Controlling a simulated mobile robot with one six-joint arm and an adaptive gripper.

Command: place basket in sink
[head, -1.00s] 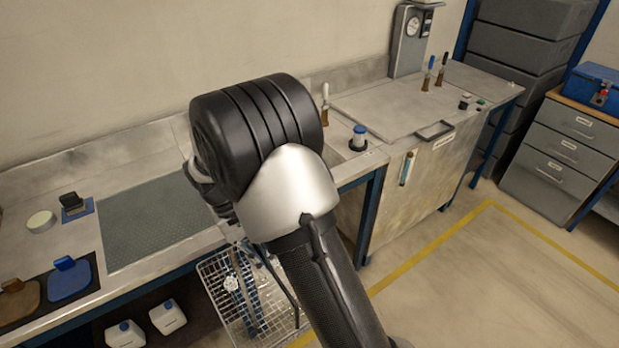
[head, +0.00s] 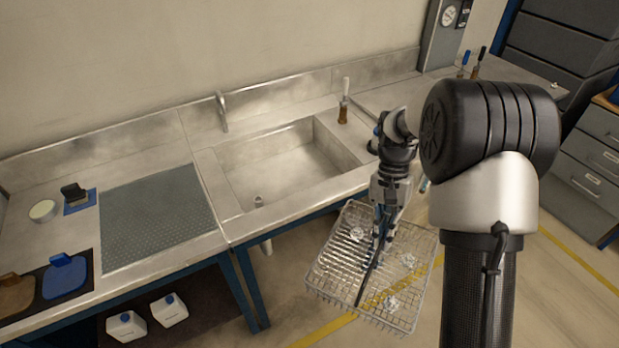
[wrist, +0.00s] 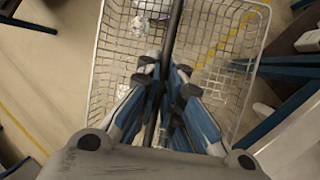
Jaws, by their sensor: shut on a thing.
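The wire basket (head: 335,283) hangs from my gripper (head: 374,262) in front of the bench, to the front right of the sink. My gripper is shut on the dark bar that runs across the basket. Several small shiny metal parts lie in the basket. The basket also shows in the wrist view (wrist: 102,62), beneath my gripper (wrist: 165,75), with the bar between the fingers. The sink (head: 285,165) is an open metal basin in the bench top, and it looks empty apart from a small drain fitting.
A tap (head: 221,111) stands behind the sink. A brush (head: 344,103) stands at its back right. The bench's front edge (head: 300,205) runs between basket and basin. White canisters (head: 126,326) stand below.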

